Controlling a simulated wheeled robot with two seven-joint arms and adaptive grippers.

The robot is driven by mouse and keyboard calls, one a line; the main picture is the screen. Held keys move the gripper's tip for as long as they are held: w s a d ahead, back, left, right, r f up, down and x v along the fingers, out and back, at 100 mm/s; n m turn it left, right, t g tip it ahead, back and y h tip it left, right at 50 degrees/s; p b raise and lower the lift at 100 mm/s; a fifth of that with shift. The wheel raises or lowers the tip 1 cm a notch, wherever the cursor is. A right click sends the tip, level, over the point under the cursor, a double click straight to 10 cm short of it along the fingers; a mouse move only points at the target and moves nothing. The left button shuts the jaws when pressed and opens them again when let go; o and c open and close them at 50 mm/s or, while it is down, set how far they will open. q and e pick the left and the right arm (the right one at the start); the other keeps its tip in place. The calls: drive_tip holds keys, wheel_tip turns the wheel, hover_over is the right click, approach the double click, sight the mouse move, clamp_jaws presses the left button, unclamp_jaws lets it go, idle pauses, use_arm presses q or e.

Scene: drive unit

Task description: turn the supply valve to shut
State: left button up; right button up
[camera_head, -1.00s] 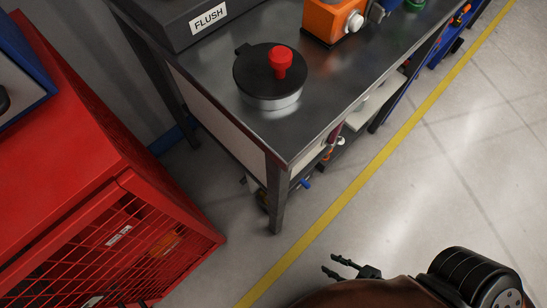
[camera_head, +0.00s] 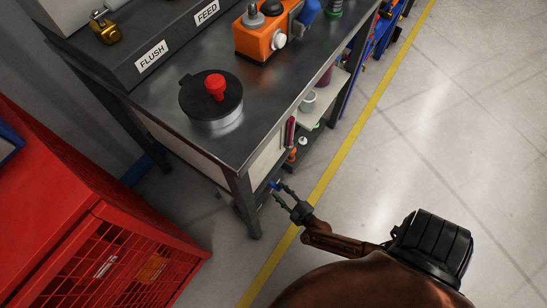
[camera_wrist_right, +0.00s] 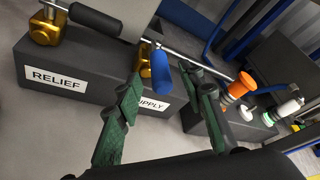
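In the right wrist view, the supply valve has a blue handle (camera_wrist_right: 161,74) on a brass body (camera_wrist_right: 145,56), above a label (camera_wrist_right: 152,104) reading "...PPLY", partly hidden by a finger. The handle points toward the camera and sits between the fingertips. My right gripper (camera_wrist_right: 158,80) is open, one green finger on each side of the handle; I cannot tell whether either touches it. In the head view, the right gripper (camera_head: 280,192) reaches under the bench's front corner, at a small blue handle (camera_head: 274,184). My left gripper is not in view.
The relief valve (camera_wrist_right: 45,30), with a black handle, is left of the supply valve. An orange-capped fitting (camera_wrist_right: 240,86) is to the right. In the head view, the metal bench (camera_head: 255,105) bears a black-lidded pot (camera_head: 205,100). A red cage (camera_head: 110,245) stands left; the right floor is clear.

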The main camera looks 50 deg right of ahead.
sight(274, 185)
drive_tip(key=b+x, duration=0.1)
drive_tip(key=x, duration=0.3)
drive_tip(key=shift+s+f, duration=0.1)
drive_tip(key=shift+f, duration=0.1)
drive_tip(key=shift+w+d+b, duration=0.15)
drive_tip(key=shift+w+b, duration=0.15)
drive_tip(key=shift+w, duration=0.3)
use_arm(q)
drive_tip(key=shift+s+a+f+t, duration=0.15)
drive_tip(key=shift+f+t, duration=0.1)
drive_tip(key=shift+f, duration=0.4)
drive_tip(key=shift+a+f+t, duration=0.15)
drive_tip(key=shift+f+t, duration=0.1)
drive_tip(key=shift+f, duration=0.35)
use_arm(e)
drive_tip(key=shift+c, duration=0.6)
clamp_jaws()
